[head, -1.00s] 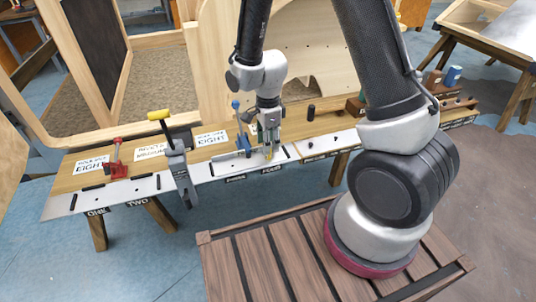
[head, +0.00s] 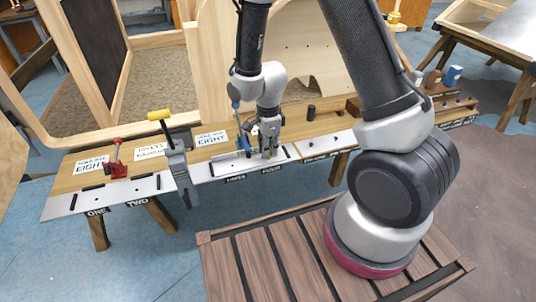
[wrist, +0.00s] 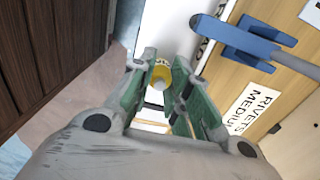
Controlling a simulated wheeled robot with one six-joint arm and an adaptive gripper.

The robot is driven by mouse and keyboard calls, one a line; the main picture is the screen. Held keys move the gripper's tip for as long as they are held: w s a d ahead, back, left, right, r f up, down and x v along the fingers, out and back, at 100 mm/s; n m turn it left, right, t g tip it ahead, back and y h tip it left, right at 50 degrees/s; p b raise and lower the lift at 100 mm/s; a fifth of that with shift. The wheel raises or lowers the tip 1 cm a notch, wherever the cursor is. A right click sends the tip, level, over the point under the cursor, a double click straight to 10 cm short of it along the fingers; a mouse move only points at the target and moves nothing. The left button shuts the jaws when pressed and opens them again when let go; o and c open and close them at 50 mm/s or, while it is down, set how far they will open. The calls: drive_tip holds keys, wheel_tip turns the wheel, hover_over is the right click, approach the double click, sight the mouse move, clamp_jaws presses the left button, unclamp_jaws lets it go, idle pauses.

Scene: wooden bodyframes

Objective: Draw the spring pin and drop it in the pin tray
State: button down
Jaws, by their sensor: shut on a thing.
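My gripper (head: 267,152) is low over the metal strip on the bench front, near the label FOUR. In the wrist view its green-lined fingers (wrist: 165,80) are shut on a small yellow-topped piece (wrist: 161,76), which I take to be the spring pin. How deep the pin sits in the strip is hidden. In the head view the fingers cover most of it. I cannot single out the pin tray with certainty.
A black cylinder (head: 311,112) stands to the right.

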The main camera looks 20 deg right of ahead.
drive_tip(key=shift+r, duration=0.7)
idle(0.3)
drive_tip(key=shift+r, duration=1.5)
